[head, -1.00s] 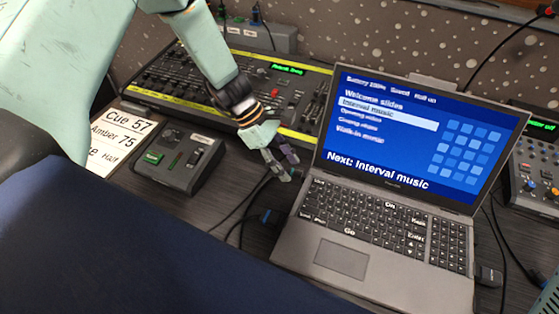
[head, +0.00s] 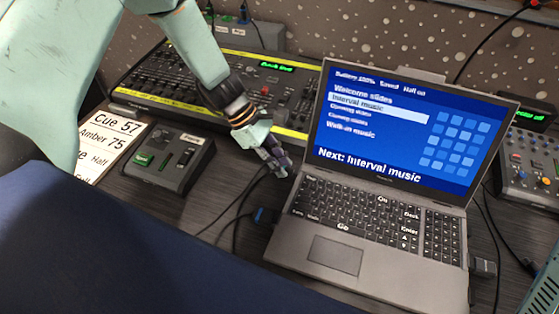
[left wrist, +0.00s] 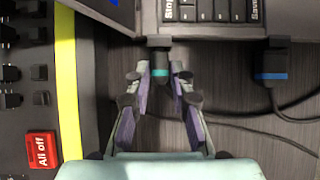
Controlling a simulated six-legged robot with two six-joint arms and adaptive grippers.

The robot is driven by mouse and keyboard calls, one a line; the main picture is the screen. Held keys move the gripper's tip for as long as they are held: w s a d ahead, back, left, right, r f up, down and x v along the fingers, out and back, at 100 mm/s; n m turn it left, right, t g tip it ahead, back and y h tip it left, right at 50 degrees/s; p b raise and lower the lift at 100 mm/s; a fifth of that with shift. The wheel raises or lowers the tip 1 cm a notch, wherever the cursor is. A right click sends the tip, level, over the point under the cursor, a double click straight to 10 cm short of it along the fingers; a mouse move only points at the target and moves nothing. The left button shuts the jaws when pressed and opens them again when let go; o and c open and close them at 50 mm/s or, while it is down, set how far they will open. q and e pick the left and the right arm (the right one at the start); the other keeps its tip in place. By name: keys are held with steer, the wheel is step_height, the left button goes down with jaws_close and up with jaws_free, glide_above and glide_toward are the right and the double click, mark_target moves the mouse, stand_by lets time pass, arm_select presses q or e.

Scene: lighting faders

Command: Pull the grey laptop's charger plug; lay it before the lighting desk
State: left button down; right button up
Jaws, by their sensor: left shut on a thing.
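The grey laptop (head: 405,212) stands open on the desk, its screen lit blue. My left gripper (head: 281,170) is at its left side near the hinge; in the left wrist view the gripper (left wrist: 161,80) is shut on a dark plug with a teal band (left wrist: 159,60). That plug meets the laptop's edge; its cable is largely hidden by the fingers. A second plug with a blue band (left wrist: 271,64) sits in the same edge, nearer the front, and shows in the head view (head: 264,215). The lighting desk (head: 190,88), with faders and a yellow strip, stands behind. My right gripper is not in view.
A small grey box with a green button (head: 170,163) and a cue sheet (head: 112,140) lie before the lighting desk. Cables cross the bare table left of the laptop. Another plug (head: 484,267) is at the laptop's right side, and a mixer (head: 530,155) stands beyond.

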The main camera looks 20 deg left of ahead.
mark_target(263, 167)
arm_select(q)
steer(key=shift+a, duration=0.1)
steer(key=shift+s+a+p, duration=0.15)
steer(key=shift+a+p, duration=0.95)
steer(key=shift+a, duration=1)
